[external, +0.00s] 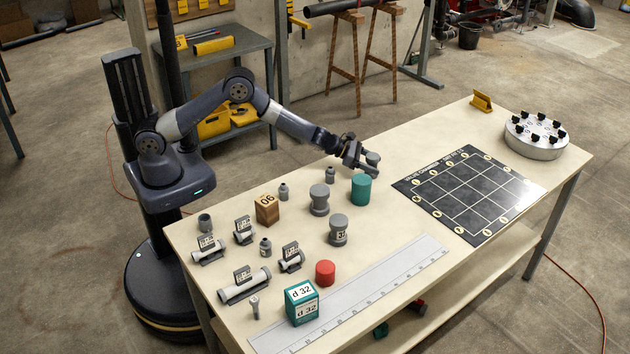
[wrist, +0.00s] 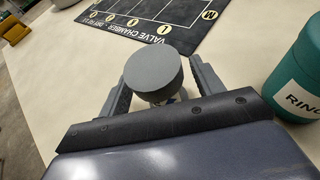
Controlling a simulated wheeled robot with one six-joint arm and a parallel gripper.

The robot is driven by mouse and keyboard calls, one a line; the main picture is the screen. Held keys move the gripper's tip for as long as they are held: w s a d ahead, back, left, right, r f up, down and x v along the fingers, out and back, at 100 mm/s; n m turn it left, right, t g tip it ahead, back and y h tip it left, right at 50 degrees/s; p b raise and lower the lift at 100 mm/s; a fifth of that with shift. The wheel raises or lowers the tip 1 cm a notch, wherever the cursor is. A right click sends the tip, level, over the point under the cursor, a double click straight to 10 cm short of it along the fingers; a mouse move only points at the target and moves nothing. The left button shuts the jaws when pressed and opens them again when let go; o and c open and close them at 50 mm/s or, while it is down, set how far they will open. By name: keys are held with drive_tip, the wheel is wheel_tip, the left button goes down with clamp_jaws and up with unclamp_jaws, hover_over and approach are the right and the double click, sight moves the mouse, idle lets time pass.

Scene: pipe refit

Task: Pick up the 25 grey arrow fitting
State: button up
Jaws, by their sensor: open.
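A grey round fitting with a flat top (wrist: 153,72) stands between the two fingers of my gripper (wrist: 158,82) in the wrist view. The fingers are open, one on each side of it; I cannot tell whether either touches it. In the external view the top of this fitting (external: 373,157) shows at the tips of my gripper (external: 362,160), just behind the teal cylinder. Its lower part is largely hidden. No number or arrow on it can be read in either view.
A teal cylinder (external: 361,189) stands close by; it also shows at the right of the wrist view (wrist: 298,75). Grey fittings (external: 319,200) and (external: 339,229), a wooden block (external: 267,209) and a red cylinder (external: 325,273) stand nearer. A dark grid mat (external: 465,190) lies to the right.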

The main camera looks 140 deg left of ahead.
drive_tip(key=shift+c, duration=0.5)
drive_tip(key=c, duration=0.9)
